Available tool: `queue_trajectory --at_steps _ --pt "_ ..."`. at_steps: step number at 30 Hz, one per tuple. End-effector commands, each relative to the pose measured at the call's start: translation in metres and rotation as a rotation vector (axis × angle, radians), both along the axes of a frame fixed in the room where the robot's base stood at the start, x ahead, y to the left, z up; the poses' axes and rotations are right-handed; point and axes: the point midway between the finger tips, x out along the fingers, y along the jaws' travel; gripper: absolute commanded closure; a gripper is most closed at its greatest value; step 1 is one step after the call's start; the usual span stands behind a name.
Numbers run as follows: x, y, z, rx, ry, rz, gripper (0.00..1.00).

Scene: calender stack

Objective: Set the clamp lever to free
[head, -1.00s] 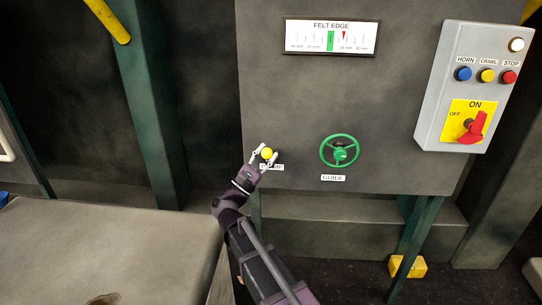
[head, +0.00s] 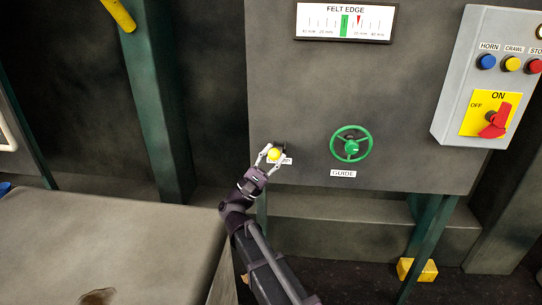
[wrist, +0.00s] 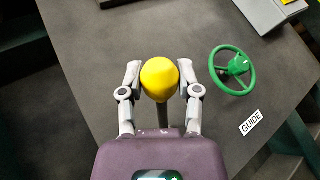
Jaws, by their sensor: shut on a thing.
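The clamp lever ends in a yellow knob (head: 273,155), low on the left part of the grey panel. A dark mount shows just above and behind the knob, and a partly covered label sits at its right. My gripper (head: 270,156) has one finger on each side of the knob and is shut on it. In the wrist view the yellow knob (wrist: 160,78) fills the space between the fingers of my gripper (wrist: 161,74). A thin grey rod shows under the knob. The lever's marked positions cannot be read.
A green handwheel (head: 351,143) labelled GUIDE is right of the lever. A FELT EDGE gauge (head: 345,22) is above. A grey control box (head: 466,104) with buttons and a red switch (head: 495,121) is at the right. A grey block (head: 110,240) stands at the lower left.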

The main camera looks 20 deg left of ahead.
Motion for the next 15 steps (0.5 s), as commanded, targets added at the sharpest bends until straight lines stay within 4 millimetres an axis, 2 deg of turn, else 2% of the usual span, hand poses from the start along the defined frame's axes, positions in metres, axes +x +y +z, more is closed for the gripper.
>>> queue_trajectory --at_steps 5,6,9,15 --pt "-0.0015 -0.0012 -0.0011 0.008 0.004 -0.003 1.00" --pt "-0.0019 -0.0007 -0.0011 0.008 0.004 -0.002 0.50" --pt "-0.0027 0.0008 -0.0012 0.007 0.005 0.000 0.21" --pt "-0.0041 0.0041 -0.0008 0.005 0.003 0.006 0.21"
